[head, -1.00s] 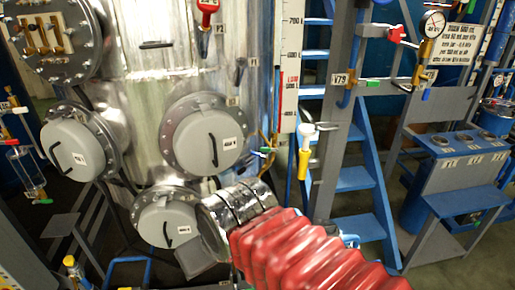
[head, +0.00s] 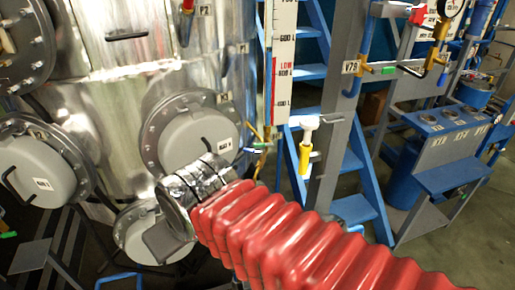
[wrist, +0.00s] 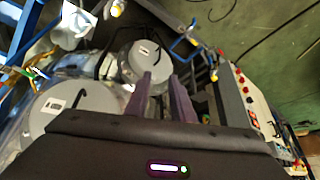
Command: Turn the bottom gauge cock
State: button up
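The level gauge (head: 281,62), a white scale with a red LOW band, stands upright beside the steel tank in the head view. A small brass cock (head: 261,145) with green and blue parts sits at its lower end. My gripper (wrist: 160,78) shows two purple fingers, spread apart with nothing between them, in the wrist view. They point toward a grey round hatch (wrist: 146,60). In the head view my red-sleeved arm reaches below and left of the cock, and the fingers are not clear. Small coloured fittings (wrist: 32,73) show at the wrist view's left; I cannot tell if they include the cock.
Grey bolted hatches (head: 197,139) stick out from the tank (head: 110,90) around my arm. A yellow-and-white fitting (head: 306,148) stands right of the gauge. Blue stairs (head: 350,165) and a grey post (head: 342,100) are to the right. Open floor lies at far right.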

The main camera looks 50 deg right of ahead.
jog(key=shift+w, duration=0.1)
jog(key=w+d+f+n+t+h, duration=0.15)
jog(key=w+d+f, duration=0.3)
jog(key=d, duration=0.45)
jog(key=w+d+f+n+t+h, duration=0.1)
jog(key=w+d+f+h, duration=0.15)
jog(key=w+d, duration=0.45)
jog(key=w+d+f+n+t+h, duration=0.15)
jog(key=d+f, duration=0.25)
jog(key=d, duration=0.7)
jog(key=s+d+f+n+t+h, duration=0.1)
jog(key=s+d+f+n+t, duration=0.1)
jog(key=d, duration=0.4)
jog(key=s+d+f+n+t+h, duration=0.2)
jog(key=d+n+t, duration=0.2)
jog(key=d, duration=0.2)
jog(key=shift+d+f+n, duration=0.15)
jog(key=shift+d+n, duration=0.15)
jog(key=shift+n, duration=0.1)
jog(key=shift+w+d, duration=0.1)
